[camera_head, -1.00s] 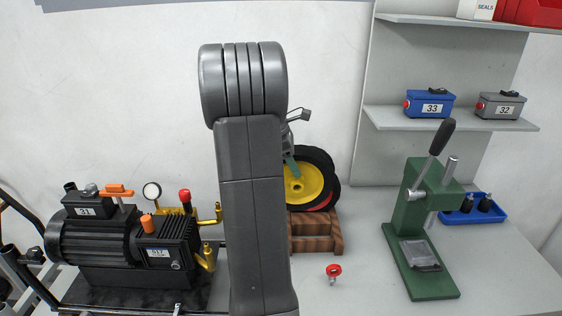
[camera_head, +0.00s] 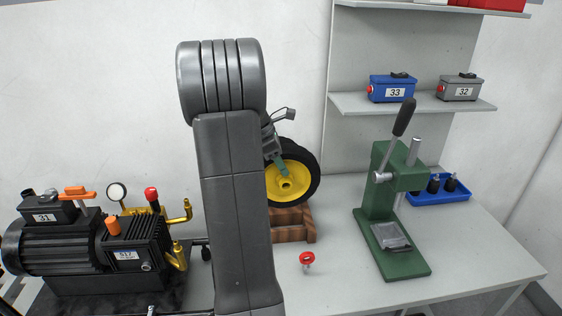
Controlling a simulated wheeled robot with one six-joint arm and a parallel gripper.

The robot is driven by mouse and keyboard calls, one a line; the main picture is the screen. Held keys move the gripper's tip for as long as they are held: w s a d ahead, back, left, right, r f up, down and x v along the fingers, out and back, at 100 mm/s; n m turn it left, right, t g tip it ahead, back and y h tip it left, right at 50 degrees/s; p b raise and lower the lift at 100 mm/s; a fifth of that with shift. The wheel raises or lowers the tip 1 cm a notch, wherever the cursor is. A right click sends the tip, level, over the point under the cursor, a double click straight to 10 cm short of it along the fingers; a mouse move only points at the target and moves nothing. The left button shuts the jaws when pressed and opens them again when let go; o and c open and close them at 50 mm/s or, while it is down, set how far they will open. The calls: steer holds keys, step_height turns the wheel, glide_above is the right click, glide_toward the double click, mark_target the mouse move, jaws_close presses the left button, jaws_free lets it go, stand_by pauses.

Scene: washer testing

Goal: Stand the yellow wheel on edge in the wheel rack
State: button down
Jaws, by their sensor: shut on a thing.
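The yellow wheel (camera_head: 274,189) with its black tyre is upright, facing me, in the middle of the head view. My gripper (camera_head: 281,166) is shut on it near the upper left of the hub. My own arm hides the wheel's left side and most of the gripper. The tyre's lower edge is close to the rack's top. I cannot tell whether it touches or sits in a slot.
A black pump (camera_head: 60,262) with brass pipes stands at left. A red-topped fitting (camera_head: 307,258) lies in front of the rack. A green lever press (camera_head: 380,205) stands to the right, with a blue tray (camera_head: 425,198) behind it. The bench's right front is clear.

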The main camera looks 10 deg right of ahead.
steer(key=shift+f+b, duration=1.45)
steer(key=shift+f, duration=0.2)
steer(key=shift+f+b, duration=1.25)
steer(key=shift+f, duration=2)
steer(key=c, duration=0.6)
jaws_free()
steer(key=shift+c, duration=0.2)
steer(key=shift+f, duration=0.1)
steer(key=v, duration=1.4)
